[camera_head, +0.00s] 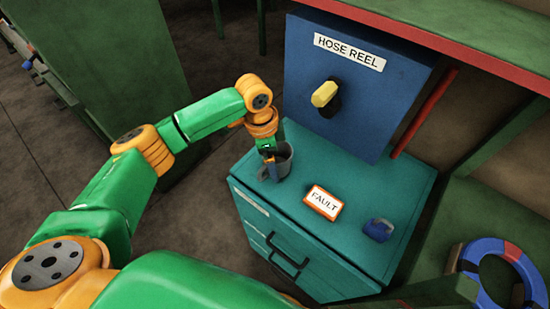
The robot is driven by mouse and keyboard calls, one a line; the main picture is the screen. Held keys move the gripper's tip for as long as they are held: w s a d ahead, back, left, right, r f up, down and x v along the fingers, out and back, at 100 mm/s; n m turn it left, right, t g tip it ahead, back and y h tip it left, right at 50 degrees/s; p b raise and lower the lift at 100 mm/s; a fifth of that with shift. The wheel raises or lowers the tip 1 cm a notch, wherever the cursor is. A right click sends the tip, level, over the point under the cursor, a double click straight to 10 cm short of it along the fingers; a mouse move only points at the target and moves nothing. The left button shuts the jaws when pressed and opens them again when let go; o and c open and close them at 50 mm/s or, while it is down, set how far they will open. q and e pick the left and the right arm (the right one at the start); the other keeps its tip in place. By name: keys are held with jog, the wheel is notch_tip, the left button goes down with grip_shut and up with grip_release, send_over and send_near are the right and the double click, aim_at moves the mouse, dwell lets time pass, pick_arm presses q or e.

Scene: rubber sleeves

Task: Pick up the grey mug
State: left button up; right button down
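The grey mug (285,161) stands upright on the left back part of the teal cabinet top (345,170). My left arm reaches in from the left, and my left gripper (269,168) points down at the mug's left side. The gripper covers part of the mug's rim and wall. It looks very close to the mug, but I cannot tell whether the fingers touch it or how far apart they are. My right gripper is not in view.
On the cabinet top, an orange-edged FAULT sign (323,202) and a small dark blue object (378,229) lie right of the mug. A blue HOSE REEL box (350,85) with a yellow-ended knob rises behind. A blue and red ring (497,246) is at the right.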

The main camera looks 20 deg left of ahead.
pick_arm(q)
jog(key=shift+w+d+f, duration=0.1)
jog(key=shift+f, duration=0.6)
jog(key=shift+r, duration=0.1)
jog(key=shift+c, duration=0.6)
jog(key=c, duration=1)
jog(key=shift+r, duration=0.1)
